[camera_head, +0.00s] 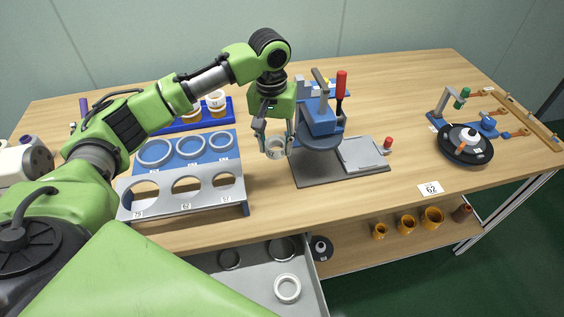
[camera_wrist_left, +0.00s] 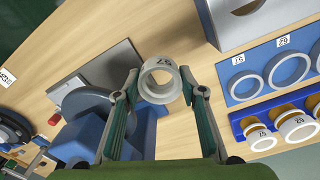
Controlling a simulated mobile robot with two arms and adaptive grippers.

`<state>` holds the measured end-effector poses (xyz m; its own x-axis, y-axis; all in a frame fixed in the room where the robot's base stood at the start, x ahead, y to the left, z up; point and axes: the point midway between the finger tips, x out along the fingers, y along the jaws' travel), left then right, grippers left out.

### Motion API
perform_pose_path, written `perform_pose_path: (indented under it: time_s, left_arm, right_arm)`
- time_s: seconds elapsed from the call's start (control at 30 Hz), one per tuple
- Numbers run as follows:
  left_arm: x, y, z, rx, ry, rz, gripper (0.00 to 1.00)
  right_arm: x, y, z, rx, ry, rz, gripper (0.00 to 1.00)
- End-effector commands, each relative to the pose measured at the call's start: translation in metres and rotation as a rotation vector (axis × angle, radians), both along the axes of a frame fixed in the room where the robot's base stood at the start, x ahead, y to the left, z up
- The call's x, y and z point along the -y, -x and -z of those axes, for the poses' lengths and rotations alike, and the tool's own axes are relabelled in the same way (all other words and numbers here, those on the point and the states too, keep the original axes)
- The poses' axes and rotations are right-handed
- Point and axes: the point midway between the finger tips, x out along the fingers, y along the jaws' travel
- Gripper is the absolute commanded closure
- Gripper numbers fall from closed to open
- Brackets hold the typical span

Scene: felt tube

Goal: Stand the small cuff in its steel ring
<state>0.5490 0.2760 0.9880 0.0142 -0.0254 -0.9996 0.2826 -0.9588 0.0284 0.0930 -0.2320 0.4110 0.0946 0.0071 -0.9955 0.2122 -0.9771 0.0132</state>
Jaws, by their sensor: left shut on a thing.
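My left gripper (camera_head: 274,142) is shut on a small pale cuff (camera_head: 277,150), held above the table left of the blue press. In the left wrist view the cuff (camera_wrist_left: 158,92) sits between the fingertips of the gripper (camera_wrist_left: 160,92), its open bore facing the camera. It carries a dark label that I cannot read surely. Three steel rings lie on a blue board to the left: a large one (camera_head: 155,152), a middle one (camera_head: 190,147) and a small one (camera_head: 221,140). All three look empty. My right gripper is not in view.
A grey stand (camera_head: 228,197) with three holes is in front of the ring board. A blue rack (camera_head: 178,125) with pale-and-orange cuffs is behind it. The blue press (camera_head: 318,118) stands right of the gripper. An open drawer (camera_head: 257,299) holds more rings. A 62 card (camera_head: 430,188) lies right.

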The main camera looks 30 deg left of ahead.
Motion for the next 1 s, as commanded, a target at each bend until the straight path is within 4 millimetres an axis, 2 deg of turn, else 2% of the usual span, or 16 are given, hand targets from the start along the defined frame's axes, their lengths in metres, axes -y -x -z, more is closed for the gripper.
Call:
perform_pose_path:
  time_s: [0.03,0.2,0.3,0.5,0.6,0.77,1.0]
  left_arm:
    - [-0.015,-0.01,-0.01,-0.005,0.0,-0.032,0.79]
    - [-0.068,-0.036,-0.01,-0.008,0.0,-0.116,0.79]
    - [-0.104,-0.043,-0.008,-0.011,-0.003,-0.163,0.79]
    - [-0.17,-0.042,0.002,-0.017,-0.012,-0.239,0.79]
    - [-0.193,-0.038,0.007,-0.018,-0.018,-0.263,0.79]
    - [-0.211,-0.033,0.013,-0.02,-0.022,-0.28,0.79]
    - [-0.214,-0.032,0.024,-0.02,-0.025,-0.281,0.79]
  right_arm:
    - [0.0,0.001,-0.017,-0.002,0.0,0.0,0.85]
    - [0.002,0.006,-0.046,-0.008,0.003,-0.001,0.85]
    - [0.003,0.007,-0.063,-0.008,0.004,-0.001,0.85]
    - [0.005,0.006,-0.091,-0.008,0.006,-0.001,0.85]
    - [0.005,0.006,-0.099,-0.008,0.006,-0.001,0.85]
    - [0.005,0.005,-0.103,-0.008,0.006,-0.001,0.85]
    - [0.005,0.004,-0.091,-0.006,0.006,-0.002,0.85]
